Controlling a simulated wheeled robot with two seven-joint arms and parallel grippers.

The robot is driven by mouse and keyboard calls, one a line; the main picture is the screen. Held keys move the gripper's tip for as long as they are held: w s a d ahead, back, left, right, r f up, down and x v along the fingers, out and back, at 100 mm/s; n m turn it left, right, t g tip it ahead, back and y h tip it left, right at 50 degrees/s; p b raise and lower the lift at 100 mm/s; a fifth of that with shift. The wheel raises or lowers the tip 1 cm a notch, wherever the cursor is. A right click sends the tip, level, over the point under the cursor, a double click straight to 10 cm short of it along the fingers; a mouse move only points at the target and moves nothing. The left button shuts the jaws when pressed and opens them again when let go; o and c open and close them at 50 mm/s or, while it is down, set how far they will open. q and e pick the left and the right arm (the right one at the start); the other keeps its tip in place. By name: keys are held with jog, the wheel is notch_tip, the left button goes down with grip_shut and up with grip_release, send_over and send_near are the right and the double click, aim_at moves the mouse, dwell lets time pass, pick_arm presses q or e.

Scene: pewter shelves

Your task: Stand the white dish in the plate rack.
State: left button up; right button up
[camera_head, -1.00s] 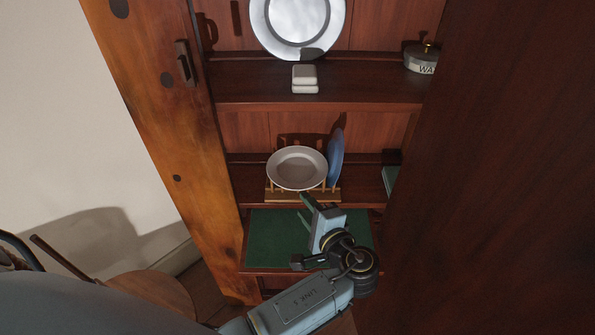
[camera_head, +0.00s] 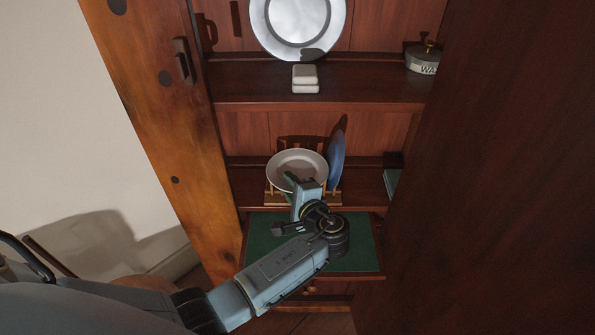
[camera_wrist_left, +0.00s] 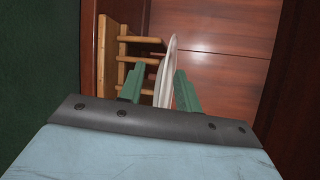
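The white dish (camera_head: 288,160) stands tilted back at the wooden plate rack (camera_head: 272,199) on the middle shelf, its face towards the head camera. My left gripper (camera_head: 296,183) is in front of its lower right part and hides some of it. In the left wrist view, the dish (camera_wrist_left: 165,72) is seen edge-on between the two green fingers of the gripper (camera_wrist_left: 157,90). The fingers are apart, with a clear gap on the left and the right finger close to the dish. The rack (camera_wrist_left: 108,55) with its dowels is at the left there. My right gripper is out of view.
A blue plate (camera_head: 336,160) stands at the rack's right end. A green-topped board (camera_head: 355,235) lies below my left arm. The upper shelf holds a large silver plate (camera_head: 298,20), a white block (camera_head: 304,78) and a round tin (camera_head: 424,60). A dark panel (camera_head: 490,180) closes the right side.

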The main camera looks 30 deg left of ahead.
pick_arm(q)
grip_shut()
